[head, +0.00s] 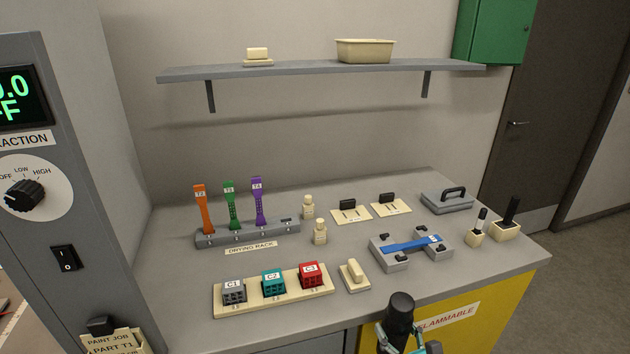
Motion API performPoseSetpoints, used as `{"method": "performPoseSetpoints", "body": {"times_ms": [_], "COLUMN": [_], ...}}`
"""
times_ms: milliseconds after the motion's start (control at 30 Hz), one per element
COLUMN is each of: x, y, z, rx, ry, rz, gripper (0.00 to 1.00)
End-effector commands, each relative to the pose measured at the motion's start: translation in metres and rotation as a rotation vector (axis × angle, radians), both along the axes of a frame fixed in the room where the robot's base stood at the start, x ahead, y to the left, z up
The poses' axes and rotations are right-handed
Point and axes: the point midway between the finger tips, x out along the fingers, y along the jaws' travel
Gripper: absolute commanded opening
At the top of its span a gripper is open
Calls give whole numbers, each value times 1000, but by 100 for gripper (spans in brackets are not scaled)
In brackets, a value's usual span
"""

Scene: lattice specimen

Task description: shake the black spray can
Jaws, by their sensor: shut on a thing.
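The black spray can (400,312) stands at the bottom of the head view, in front of the counter's front edge. Its rounded dark top shows, and it looks close to upright with a slight tilt. My gripper (407,348) is shut on it near the bottom edge of the picture. Only parts of the fingers show, one on each side of the can. The lower part of the can and the rest of my gripper are cut off by the frame.
Behind the can, the grey counter (190,270) holds a drying rack (248,233), a tray of labelled cubes (273,304), a blue-strip fixture (412,250) and small bottles. A yellow cabinet (470,335) is beside the can. The extraction panel (70,200) stands at left.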

Motion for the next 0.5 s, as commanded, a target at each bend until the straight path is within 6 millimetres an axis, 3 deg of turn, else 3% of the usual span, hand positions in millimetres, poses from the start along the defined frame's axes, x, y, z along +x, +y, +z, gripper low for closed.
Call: {"method": "performPoseSetpoints", "body": {"times_ms": [33,100,167,233,300,400,467,500], "x": [-1,-1,0,0,0,-1,-1,-1], "y": [0,0,0,0,0,0,0,0], "z": [-32,-59,-68,-57,-25,6,2,-16], "rx": [8,7,4,0,-5,-2,2,4], "ry": [19,17,10,1,-6,0,8,16], "rz": [-1,-1,-1,0,0,0,-1,1], "gripper": [14,14,14,14,14,14,14,14]}}
